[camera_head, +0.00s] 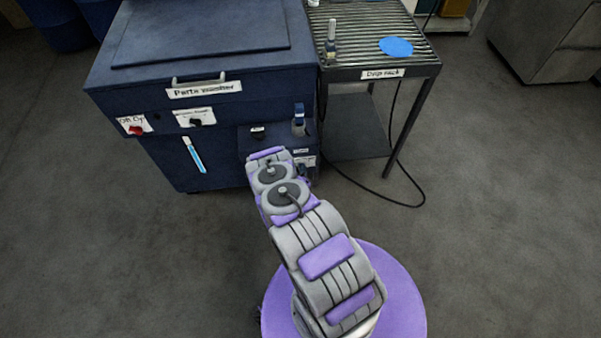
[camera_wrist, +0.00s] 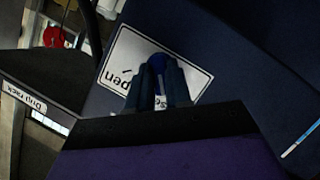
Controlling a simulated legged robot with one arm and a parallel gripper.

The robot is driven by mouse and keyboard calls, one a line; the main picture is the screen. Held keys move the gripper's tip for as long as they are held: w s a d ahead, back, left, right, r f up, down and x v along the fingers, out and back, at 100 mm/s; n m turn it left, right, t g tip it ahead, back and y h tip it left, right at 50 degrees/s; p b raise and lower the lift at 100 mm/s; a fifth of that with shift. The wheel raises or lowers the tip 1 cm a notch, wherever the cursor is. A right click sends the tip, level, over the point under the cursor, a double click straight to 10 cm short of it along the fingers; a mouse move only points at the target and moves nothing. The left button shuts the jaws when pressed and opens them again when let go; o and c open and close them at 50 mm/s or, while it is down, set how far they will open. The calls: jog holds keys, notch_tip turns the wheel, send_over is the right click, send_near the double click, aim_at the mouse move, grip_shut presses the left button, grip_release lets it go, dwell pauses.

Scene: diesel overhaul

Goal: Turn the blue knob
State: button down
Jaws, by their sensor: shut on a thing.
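The blue knob (camera_wrist: 157,63) shows in the wrist view in front of a white label whose upside-down lettering is partly covered. My gripper (camera_wrist: 158,88) has its dark fingers on either side of the knob, shut on it. The fingers hide part of the knob and label. In the head view my arm reaches to the front of the dark blue parts washer (camera_head: 215,110), near its lower right. My fingertips and the knob cannot be made out there behind the arm.
The washer also carries a red knob (camera_head: 136,130), a black knob (camera_head: 196,122) and a light-blue gauge strip (camera_head: 194,156). A black cable (camera_head: 395,204) loops on the floor. Floor around is mostly clear.

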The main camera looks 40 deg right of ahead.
jog(key=shift+f, duration=0.1)
dwell(0.3)
jog(key=c, duration=1)
grip_release()
jog(key=shift+c, duration=0.2)
jog(key=shift+a, duration=0.1)
jog(key=p+v, duration=0.1)
jog(key=v, duration=1.6)
jog(key=shift+p, duration=0.35)
jog(key=shift+a, duration=0.15)
